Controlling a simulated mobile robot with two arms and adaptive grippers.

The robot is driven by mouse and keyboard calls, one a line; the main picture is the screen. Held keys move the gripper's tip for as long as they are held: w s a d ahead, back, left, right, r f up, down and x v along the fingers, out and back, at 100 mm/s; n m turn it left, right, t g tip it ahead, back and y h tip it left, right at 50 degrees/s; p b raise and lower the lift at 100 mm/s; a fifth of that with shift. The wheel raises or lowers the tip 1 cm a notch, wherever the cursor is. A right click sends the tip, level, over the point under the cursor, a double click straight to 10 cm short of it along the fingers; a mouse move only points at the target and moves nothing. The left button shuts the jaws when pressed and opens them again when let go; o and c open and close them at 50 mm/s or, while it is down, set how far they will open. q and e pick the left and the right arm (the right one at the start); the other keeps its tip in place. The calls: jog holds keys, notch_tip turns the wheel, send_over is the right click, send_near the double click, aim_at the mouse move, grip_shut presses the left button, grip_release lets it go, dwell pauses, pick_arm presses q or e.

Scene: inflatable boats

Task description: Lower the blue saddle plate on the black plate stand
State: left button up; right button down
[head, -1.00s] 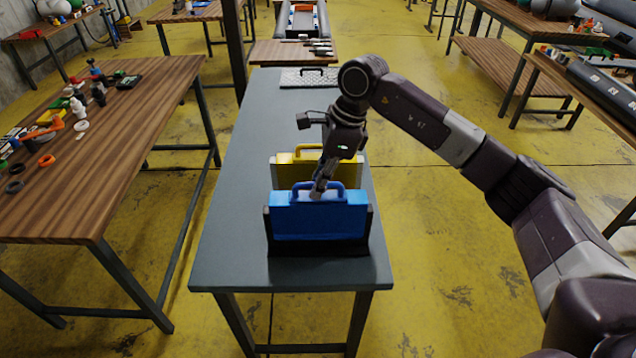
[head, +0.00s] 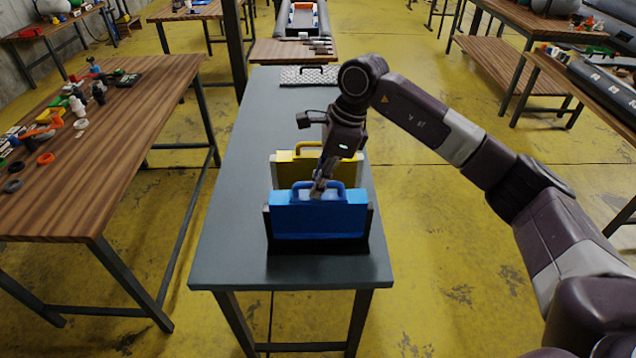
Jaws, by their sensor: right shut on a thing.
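The blue saddle plate (head: 318,217) stands upright in the black plate stand (head: 320,247) near the front end of the grey table. The stand's dark end posts show at both sides of the plate and its base shows below it. My right gripper (head: 318,191) is at the plate's top handle and is shut on it. The fingertips are partly hidden at the handle. Whether the plate's lower edge touches the stand's bottom cannot be told. My left gripper is not in view.
A yellow plate (head: 288,170) with a handle stands upright just behind the blue one. The grey table's left side (head: 228,210) is clear. A wooden table (head: 110,190) with small parts stands to the left.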

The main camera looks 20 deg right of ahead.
jog(key=shift+f+b, duration=1)
jog(key=shift+f, duration=0.25)
jog(key=c, duration=1.9)
grip_release()
jog(key=shift+f, duration=0.1)
jog(key=v, duration=1.2)
